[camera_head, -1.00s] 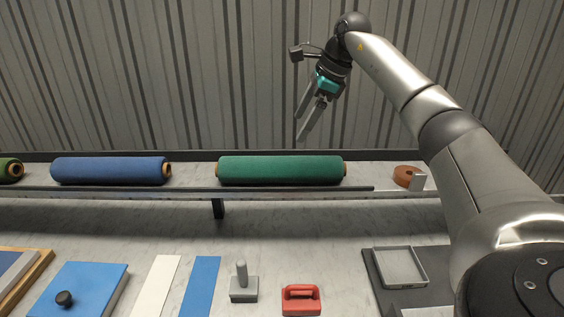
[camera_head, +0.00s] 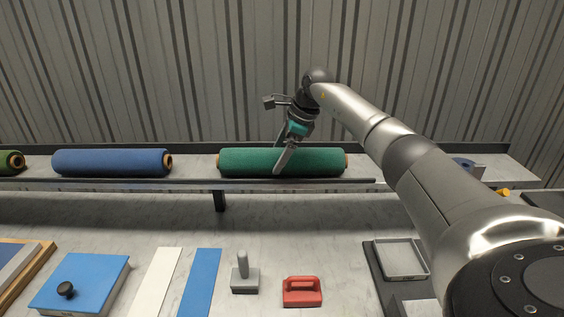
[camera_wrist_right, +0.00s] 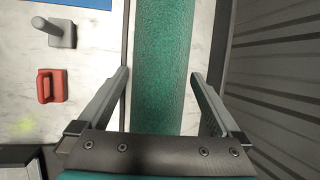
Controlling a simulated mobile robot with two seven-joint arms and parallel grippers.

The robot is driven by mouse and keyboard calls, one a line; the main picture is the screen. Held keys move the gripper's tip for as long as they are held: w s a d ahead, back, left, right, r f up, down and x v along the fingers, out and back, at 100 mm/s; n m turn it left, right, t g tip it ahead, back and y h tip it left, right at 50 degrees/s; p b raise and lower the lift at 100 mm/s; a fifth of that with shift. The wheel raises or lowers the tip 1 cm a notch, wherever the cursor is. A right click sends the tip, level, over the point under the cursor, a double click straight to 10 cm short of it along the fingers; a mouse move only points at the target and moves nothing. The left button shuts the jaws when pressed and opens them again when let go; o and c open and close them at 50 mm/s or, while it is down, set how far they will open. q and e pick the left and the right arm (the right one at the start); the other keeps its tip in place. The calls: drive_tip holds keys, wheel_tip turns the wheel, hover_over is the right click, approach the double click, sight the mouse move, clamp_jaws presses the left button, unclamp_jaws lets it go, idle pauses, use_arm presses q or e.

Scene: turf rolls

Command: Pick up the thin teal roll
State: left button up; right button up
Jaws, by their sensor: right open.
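The teal-green roll (camera_head: 320,162) lies lengthwise on the marble shelf at the back, with pale core ends showing. My right gripper (camera_head: 277,159) is open at the roll's middle, with one finger in front of it and the other partly hidden behind. In the right wrist view the roll (camera_wrist_right: 163,60) runs between the two spread fingers (camera_wrist_right: 160,74). A gap shows on each side, and I see no contact. How far the fingertips reach down its sides is hard to tell. My left gripper is not in view.
A blue roll (camera_head: 112,162) and a dark green roll (camera_head: 10,162) lie left on the shelf. A dark rail (camera_head: 200,182) runs along its front. A grey tool (camera_head: 244,275), red-handled block (camera_head: 302,292) and grey tray (camera_head: 400,260) sit on the counter below.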

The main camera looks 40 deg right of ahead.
drive_tip(key=shift+w+f, duration=0.2)
drive_tip(key=shift+f, duration=0.3)
drive_tip(key=shift+c, duration=0.4)
drive_tip(key=shift+r, duration=0.15)
drive_tip(key=c, duration=1.5)
